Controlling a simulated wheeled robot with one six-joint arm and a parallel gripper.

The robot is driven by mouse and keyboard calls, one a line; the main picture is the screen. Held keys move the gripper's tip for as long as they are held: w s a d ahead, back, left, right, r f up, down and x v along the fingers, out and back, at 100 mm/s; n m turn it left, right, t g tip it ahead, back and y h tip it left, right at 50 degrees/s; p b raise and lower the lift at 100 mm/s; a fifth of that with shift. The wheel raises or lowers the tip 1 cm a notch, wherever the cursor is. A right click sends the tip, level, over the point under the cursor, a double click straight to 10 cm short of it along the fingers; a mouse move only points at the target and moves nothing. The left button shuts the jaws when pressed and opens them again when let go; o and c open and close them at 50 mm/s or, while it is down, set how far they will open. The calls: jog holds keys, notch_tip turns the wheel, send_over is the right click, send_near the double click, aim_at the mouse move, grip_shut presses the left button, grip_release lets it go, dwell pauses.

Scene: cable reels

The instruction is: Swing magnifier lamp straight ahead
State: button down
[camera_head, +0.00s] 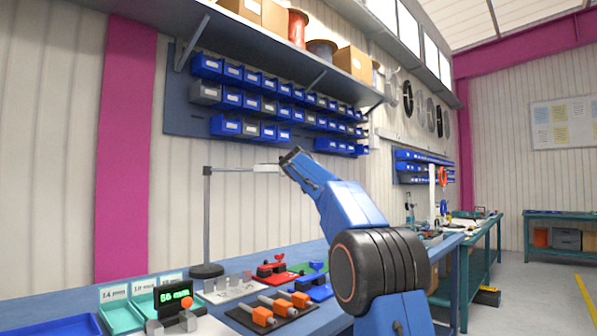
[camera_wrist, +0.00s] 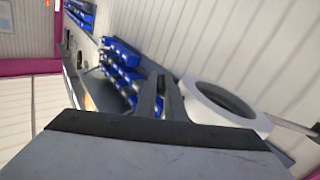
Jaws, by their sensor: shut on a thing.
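The magnifier lamp has a grey upright pole (camera_head: 207,220) on a round dark base on the bench. A pale horizontal arm (camera_head: 240,169) runs right from the pole top to my gripper (camera_head: 291,158). In the wrist view the lamp's white ring-shaped head (camera_wrist: 193,97) lies just right of my gripper's dark fingers (camera_wrist: 159,97), with its arm running off to the right. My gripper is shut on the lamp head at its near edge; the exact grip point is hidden. In the head view my gripper hides most of the lamp head.
Blue bins (camera_head: 230,98) hang on the wall behind, under a shelf with boxes and reels. On the bench stand a green-lit display (camera_head: 174,298), orange-handled tools (camera_head: 264,316) and red and blue clamps (camera_head: 271,266). The air around the lamp pole is clear.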

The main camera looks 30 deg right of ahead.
jog(key=s+a+m+g+h, duration=0.8)
jog(key=s+a, duration=0.8)
jog(key=a, duration=0.4)
jog(key=shift+s+a+g+h, duration=0.3)
jog(key=shift+s+a+g, duration=0.1)
jog(key=shift+g, duration=0.4)
jog(key=c, duration=2.1)
grip_release()
jog(key=shift+a, duration=0.1)
jog(key=v, duration=1.7)
jog(key=shift+a, duration=0.1)
